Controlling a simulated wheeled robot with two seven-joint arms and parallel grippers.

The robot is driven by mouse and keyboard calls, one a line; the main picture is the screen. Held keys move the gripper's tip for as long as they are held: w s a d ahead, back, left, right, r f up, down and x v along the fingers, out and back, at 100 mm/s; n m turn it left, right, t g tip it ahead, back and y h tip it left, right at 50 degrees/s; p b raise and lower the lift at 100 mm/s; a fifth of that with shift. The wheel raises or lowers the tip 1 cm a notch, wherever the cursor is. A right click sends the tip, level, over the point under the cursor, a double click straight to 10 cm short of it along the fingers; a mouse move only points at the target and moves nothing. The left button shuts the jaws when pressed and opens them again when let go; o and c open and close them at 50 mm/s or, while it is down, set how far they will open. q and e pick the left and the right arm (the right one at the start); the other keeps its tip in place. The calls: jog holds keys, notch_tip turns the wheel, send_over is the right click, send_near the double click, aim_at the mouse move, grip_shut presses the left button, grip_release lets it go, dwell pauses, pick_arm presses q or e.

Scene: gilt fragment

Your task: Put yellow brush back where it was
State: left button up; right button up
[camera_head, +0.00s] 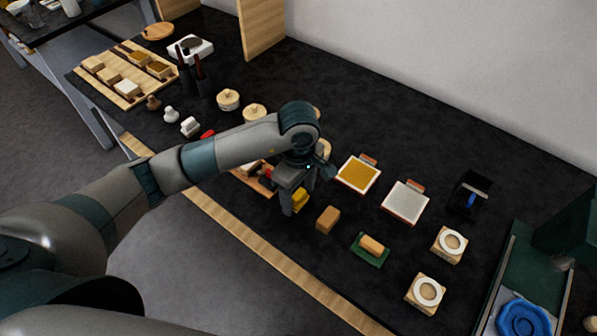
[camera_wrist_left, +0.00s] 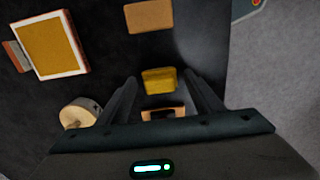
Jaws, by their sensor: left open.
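The yellow brush, seen as a small yellow block (camera_head: 300,201), is on the black table just under my left gripper (camera_head: 306,192). My gripper partly hides it in the head view. In the left wrist view the yellow brush (camera_wrist_left: 159,82) shows between the two spread fingers of my left gripper (camera_wrist_left: 159,76), with gaps at its sides. The gripper is open and holds nothing. I cannot tell how far the fingertips are above the table. My right gripper is not in view.
A brown block (camera_head: 328,219) lies to the right of the yellow brush. A gold-filled tray (camera_head: 358,174), a white tray (camera_head: 405,202) and a green pad (camera_head: 369,256) with an orange-tan block stand farther right. My left arm covers the table's middle left.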

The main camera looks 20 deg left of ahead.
aim_at(298, 194)
pick_arm(q)
notch_tip(298, 194, up, 9)
jog(key=b, duration=0.3)
jog(key=shift+w+r, duration=0.1)
jog(key=shift+r, duration=0.95)
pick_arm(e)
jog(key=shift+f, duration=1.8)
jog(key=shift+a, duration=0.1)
